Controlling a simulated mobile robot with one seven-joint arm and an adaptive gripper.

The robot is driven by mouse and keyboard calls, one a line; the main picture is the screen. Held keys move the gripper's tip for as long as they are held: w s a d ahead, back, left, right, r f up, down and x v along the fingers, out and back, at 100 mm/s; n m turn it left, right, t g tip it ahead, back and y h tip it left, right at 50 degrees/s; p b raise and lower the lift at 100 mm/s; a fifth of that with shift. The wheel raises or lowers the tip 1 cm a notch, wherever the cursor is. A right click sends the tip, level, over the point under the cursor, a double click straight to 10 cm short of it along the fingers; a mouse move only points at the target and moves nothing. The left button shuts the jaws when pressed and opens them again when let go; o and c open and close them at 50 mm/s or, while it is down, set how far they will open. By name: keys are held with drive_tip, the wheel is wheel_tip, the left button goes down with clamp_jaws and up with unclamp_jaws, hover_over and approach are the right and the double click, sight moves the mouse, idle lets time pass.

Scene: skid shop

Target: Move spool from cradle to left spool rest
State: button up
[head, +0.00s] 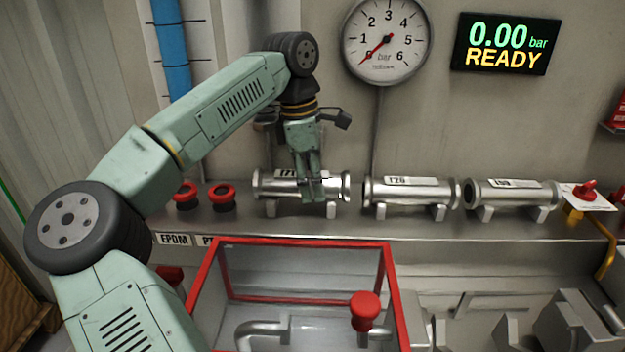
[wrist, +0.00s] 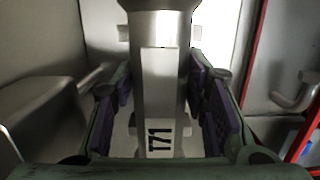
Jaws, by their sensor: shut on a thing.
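A silver flanged spool (head: 272,186) lies level at the left end of the row on the back shelf, on or just above a pair of small light supports (head: 331,210); contact is too small to tell. My gripper (head: 312,192) comes down from above and is shut across its middle, partly hiding its label. In the wrist view the same spool (wrist: 158,75), with a label reading T71, runs between my purple-padded fingers (wrist: 160,110). An open tank with a red frame (head: 300,243) stands in front, with bent pipe ends inside. I cannot tell which part is the cradle.
Two more labelled spools, a middle one (head: 410,196) and a right one (head: 512,197), rest close by on the shelf. Two red-topped rings (head: 221,197) stand left of the held spool. A red knob (head: 365,308) rises at the tank's right. The gauge (head: 386,42) reads near zero.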

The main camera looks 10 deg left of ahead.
drive_tip(key=shift+f, duration=0.35)
drive_tip(key=o, duration=1)
drive_tip(key=shift+o, duration=0.4)
drive_tip(key=o, duration=0.5)
drive_tip(key=shift+r, duration=0.1)
drive_tip(key=shift+r+p, duration=1.1)
drive_tip(key=shift+r, duration=0.3)
drive_tip(key=shift+r, duration=0.15)
